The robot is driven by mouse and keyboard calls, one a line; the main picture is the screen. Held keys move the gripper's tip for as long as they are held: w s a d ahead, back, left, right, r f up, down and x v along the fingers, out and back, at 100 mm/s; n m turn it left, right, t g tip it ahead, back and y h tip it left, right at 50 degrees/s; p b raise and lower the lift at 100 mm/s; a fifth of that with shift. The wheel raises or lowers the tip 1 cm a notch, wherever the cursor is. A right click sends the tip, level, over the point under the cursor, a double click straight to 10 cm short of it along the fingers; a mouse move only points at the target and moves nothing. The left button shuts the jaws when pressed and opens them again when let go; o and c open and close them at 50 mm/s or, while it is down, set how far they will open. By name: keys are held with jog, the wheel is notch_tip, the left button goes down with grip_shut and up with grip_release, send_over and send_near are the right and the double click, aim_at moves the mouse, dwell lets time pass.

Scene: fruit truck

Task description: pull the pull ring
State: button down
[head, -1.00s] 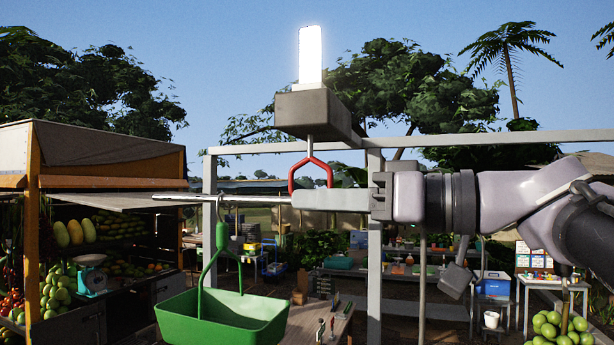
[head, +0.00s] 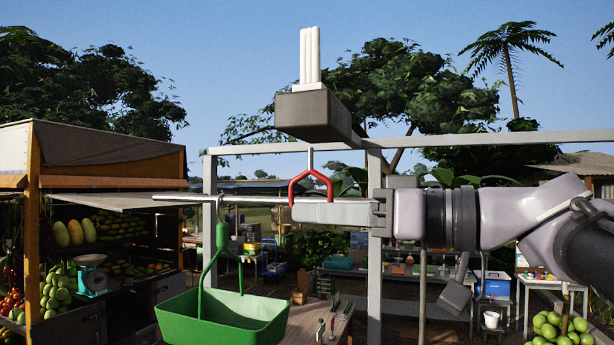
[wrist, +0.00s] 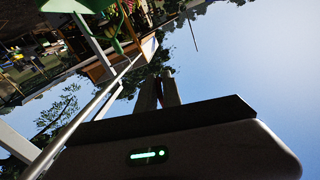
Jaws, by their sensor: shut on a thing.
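The pull ring (head: 327,184) is a red, roughly triangular loop. It hangs on a short grey rod below a dark grey box (head: 312,115) with a white tube lamp (head: 310,56) on top. The lamp is unlit. My gripper (head: 300,212) comes in level from the right, and its fingers are shut on the lower part of the ring, hiding its bottom bar. In the wrist view the two fingers (wrist: 158,92) are close together, with a small bit of red at their tips.
A thin horizontal metal rail (head: 172,197) runs just behind or beside my gripper. A green basket (head: 222,318) hangs from it at lower left. A grey frame post (head: 375,270) and crossbeam (head: 500,139) stand close by. A fruit stall (head: 105,150) is at left.

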aim_at(332, 201)
jog(key=shift+r+p, duration=0.4)
jog(key=shift+r, duration=0.4)
jog(key=c, duration=0.6)
grip_release()
jog(key=shift+s+d+f+b, duration=0.1)
jog(key=shift+d+b, duration=0.2)
jog(key=shift+d, duration=0.05)
jog(key=b+v, duration=0.2)
jog(key=v, duration=0.4)
jog(key=shift+s+d+b, duration=0.1)
jog(key=shift+d+b, duration=0.1)
jog(key=shift+b, duration=0.2)
jog(key=shift+a, duration=0.1)
